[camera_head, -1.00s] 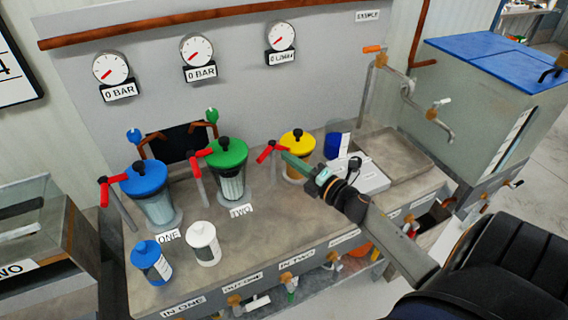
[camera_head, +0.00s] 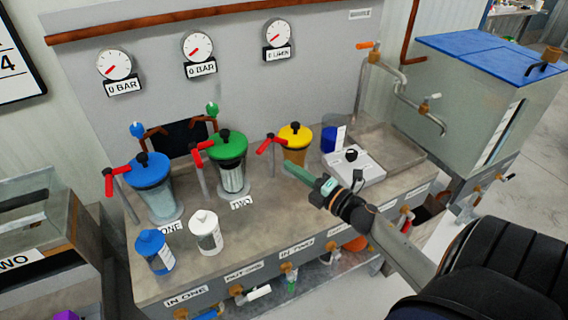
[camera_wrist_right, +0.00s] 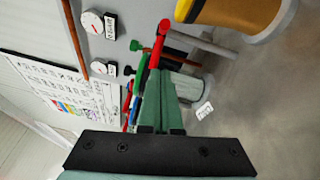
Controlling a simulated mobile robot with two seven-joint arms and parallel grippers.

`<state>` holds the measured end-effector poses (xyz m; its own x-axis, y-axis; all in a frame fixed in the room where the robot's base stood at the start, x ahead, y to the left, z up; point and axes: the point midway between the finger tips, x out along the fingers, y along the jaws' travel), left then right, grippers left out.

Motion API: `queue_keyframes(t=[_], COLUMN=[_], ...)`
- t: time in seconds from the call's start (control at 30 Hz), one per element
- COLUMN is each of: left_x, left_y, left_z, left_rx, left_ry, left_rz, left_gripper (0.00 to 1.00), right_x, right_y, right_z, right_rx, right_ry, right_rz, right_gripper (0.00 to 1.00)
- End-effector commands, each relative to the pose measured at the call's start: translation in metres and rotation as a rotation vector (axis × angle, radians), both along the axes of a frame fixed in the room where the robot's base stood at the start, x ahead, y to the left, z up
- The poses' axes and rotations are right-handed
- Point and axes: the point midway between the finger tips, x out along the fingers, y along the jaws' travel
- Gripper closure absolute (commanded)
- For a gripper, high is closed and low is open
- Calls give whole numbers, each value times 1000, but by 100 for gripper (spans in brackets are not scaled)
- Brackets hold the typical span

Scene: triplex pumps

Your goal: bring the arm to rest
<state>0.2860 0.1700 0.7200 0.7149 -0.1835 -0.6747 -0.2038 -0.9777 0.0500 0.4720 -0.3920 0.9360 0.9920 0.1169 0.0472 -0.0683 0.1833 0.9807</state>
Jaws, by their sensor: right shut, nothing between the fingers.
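My right arm comes in from the lower right of the head view. Its gripper (camera_head: 297,172) has green fingers and is shut and empty, above the bench in front of the yellow-lidded canister (camera_head: 294,137). In the wrist view the green fingers (camera_wrist_right: 160,101) lie together, with a red valve handle (camera_wrist_right: 158,50) beyond their tips. They look apart from the canister, though the exact gap cannot be told. My left gripper is not in view.
The bench (camera_head: 215,262) carries a blue-lidded canister (camera_head: 153,185), a green-lidded canister (camera_head: 231,160), two small bottles and a grey box (camera_head: 355,166). Red-handled valves stand beside the canisters. A tank (camera_head: 478,95) is at right. Bare bench lies in front.

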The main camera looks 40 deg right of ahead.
Motion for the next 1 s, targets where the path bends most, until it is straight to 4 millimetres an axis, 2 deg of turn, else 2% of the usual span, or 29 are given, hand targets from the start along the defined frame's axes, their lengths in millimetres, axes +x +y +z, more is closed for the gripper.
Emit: queue_keyframes(t=[0.03,0.2,0.4,0.8,0.87,1.0], left_x=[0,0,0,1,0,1], left_y=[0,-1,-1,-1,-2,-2], left_z=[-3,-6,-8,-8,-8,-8], left_rx=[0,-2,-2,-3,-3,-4], left_ry=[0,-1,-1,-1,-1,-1], left_rz=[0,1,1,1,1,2], left_gripper=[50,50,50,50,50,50], right_x=[-11,-39,-58,-62,-61,-58], right_y=[-2,-7,-11,-12,-12,-12], right_z=[-3,-3,-4,-3,-3,-8], right_rx=[1,-1,1,17,51,227], right_ry=[3,2,0,2,8,53], right_rz=[-2,-1,-1,-14,-39,-166], right_gripper=[100,100,100,100,100,100])
